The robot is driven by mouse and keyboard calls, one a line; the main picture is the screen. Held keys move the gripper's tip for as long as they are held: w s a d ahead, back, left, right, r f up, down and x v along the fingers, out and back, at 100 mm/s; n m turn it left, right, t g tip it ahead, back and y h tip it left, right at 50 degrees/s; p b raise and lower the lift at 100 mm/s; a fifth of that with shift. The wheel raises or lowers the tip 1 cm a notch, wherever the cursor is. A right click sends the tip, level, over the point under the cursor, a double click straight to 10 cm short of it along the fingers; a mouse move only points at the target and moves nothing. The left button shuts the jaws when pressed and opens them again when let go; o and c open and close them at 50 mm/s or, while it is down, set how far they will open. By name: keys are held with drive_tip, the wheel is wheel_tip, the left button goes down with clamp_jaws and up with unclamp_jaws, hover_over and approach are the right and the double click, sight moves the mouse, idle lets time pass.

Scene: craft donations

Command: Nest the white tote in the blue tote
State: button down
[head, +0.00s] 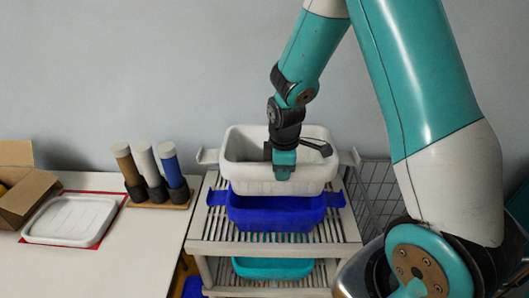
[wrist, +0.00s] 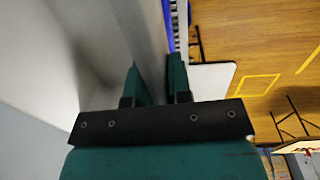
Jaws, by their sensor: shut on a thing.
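The white tote (head: 257,181) is at the slatted rack, upright, directly above the blue tote (head: 275,212). The blue tote stands on the rack's top shelf. The white tote hides most of the blue tote's opening, and I cannot tell how far its base is inside. My gripper (head: 284,172) is shut on the near wall of the white tote. In the wrist view my gripper (wrist: 158,75) has one finger on each side of the white tote's wall (wrist: 140,30). A strip of blue (wrist: 169,25) shows beyond that wall.
A slatted rack (head: 225,249) carries the totes, with a teal tote (head: 272,268) on its lower shelf. To the left, a white table (head: 120,250) holds a white lid (head: 72,220), upright rolls (head: 144,163) and a cardboard box (head: 22,190). A wire basket (head: 375,190) stands right.

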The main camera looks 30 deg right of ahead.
drive_tip(key=shift+w+f, duration=0.1)
drive_tip(key=shift+w, duration=0.35)
drive_tip(key=b, duration=0.9)
hover_over(279, 210)
drive_tip(key=f, duration=1.1)
drive_tip(key=shift+a+f, duration=0.2)
drive_tip(key=shift+f, duration=0.15)
drive_tip(key=shift+s+d, duration=0.15)
drive_tip(key=shift+f+b, duration=0.3)
drive_tip(key=c, duration=1)
unclamp_jaws()
drive_tip(key=shift+o, duration=0.2)
drive_tip(key=r, duration=0.5)
drive_tip(key=r+b, duration=0.1)
drive_tip(key=r, duration=0.5)
drive_tip(key=s+r, duration=0.1)
drive_tip(key=r, duration=0.5)
drive_tip(key=shift+a+r, duration=0.2)
drive_tip(key=shift+a, duration=0.2)
